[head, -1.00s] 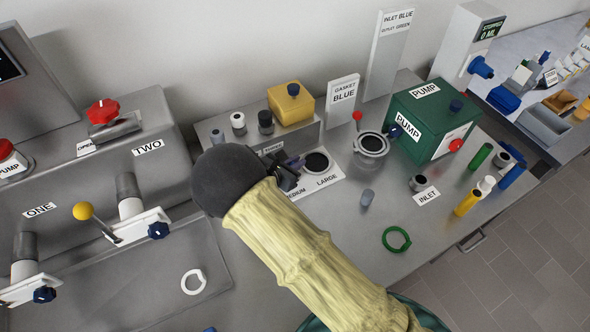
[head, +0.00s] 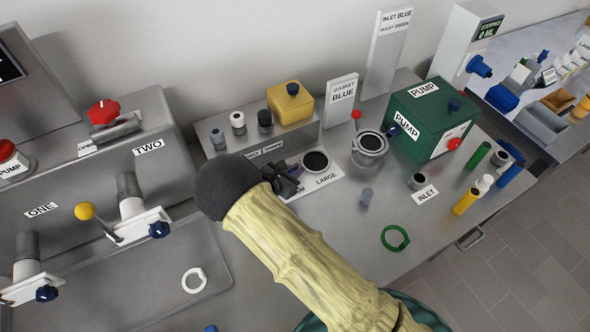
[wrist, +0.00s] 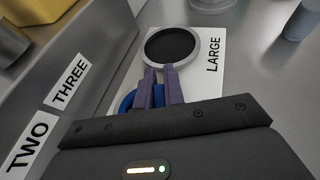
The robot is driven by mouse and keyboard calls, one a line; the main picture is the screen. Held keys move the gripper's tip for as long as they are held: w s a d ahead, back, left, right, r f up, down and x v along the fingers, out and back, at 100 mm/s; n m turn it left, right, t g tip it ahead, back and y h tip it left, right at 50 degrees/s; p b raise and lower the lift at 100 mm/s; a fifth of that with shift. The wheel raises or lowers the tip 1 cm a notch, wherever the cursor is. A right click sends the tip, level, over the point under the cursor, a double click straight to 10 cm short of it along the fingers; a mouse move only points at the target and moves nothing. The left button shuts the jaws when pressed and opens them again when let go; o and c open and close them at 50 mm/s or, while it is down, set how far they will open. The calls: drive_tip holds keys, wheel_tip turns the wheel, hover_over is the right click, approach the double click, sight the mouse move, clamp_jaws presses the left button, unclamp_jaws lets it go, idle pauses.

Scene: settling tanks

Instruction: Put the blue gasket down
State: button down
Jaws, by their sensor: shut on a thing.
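My gripper (head: 290,172) is low over the white label card (head: 330,178) on the bench; its purple fingers (wrist: 160,75) are close together in the wrist view. The blue gasket (wrist: 127,102) shows as a curved blue edge beside and behind the fingers, held in them. Most of it is hidden by the fingers and gripper body, and I cannot tell whether it touches the card. In the head view my gripper and arm hide it. A dark round pad with a grey rim (wrist: 172,46) lies at the end marked LARGE, just beyond the fingertips.
A raised shelf (head: 262,138) with small cylinders and a yellow box (head: 291,103) stands behind. A glass jar (head: 369,150), a small grey cylinder (head: 366,196) and the green pump (head: 430,118) are to the right. A green ring (head: 395,238) lies on clear bench.

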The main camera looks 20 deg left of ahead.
drive_tip(key=shift+s+d+f+b, duration=0.1)
drive_tip(key=shift+s+f+b, duration=0.1)
drive_tip(key=shift+f, duration=0.15)
drive_tip(key=shift+s+d+f+b, duration=0.1)
drive_tip(key=shift+f+b, duration=0.1)
drive_tip(key=shift+f, duration=0.1)
drive_tip(key=c, duration=1.8)
unclamp_jaws()
drive_tip(key=shift+r+p, duration=0.4)
drive_tip(key=shift+p, duration=0.05)
drive_tip(key=shift+s+a+r, duration=0.15)
drive_tip(key=shift+a, duration=0.1)
drive_tip(key=v, duration=0.3)
drive_tip(key=b+v, duration=0.1)
drive_tip(key=v, duration=0.3)
drive_tip(key=b+v, duration=0.1)
drive_tip(key=v, duration=0.3)
drive_tip(key=shift+r, duration=0.4)
